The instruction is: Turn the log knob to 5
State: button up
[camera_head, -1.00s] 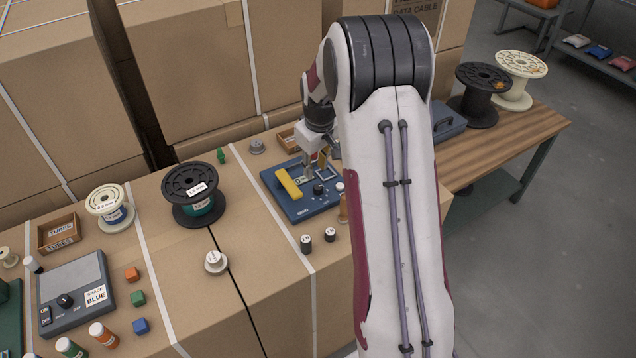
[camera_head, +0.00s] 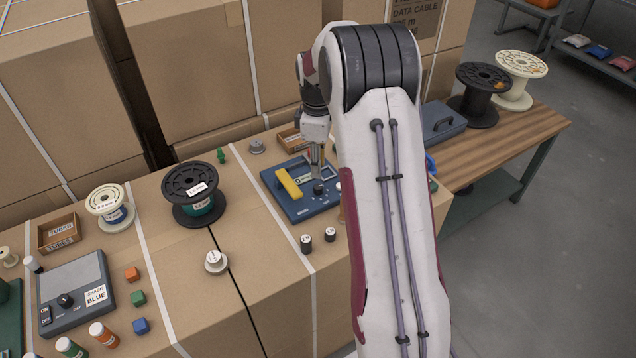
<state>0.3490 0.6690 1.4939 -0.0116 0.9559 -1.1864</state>
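A blue device (camera_head: 302,208) with a yellow handle (camera_head: 288,182) lies on the cardboard box top, near the middle. A small black knob (camera_head: 319,188) sits on its panel; its markings are too small to read, and I cannot tell whether it is the log knob. My gripper (camera_head: 317,176) points down right above this knob, its fingers close together. I cannot tell whether they touch or grip the knob. My arm hides the device's right side.
Two small dark cylinders (camera_head: 306,243) stand in front of the device. A black spool (camera_head: 192,196) and a white knob-like weight (camera_head: 215,262) stand to its left. A grey device with its own black knob (camera_head: 65,300) lies at far left. A blue case (camera_head: 441,122) is behind my arm.

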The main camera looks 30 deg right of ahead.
aim_at(318, 186)
jog(key=shift+f, duration=3.9)
grip_shut()
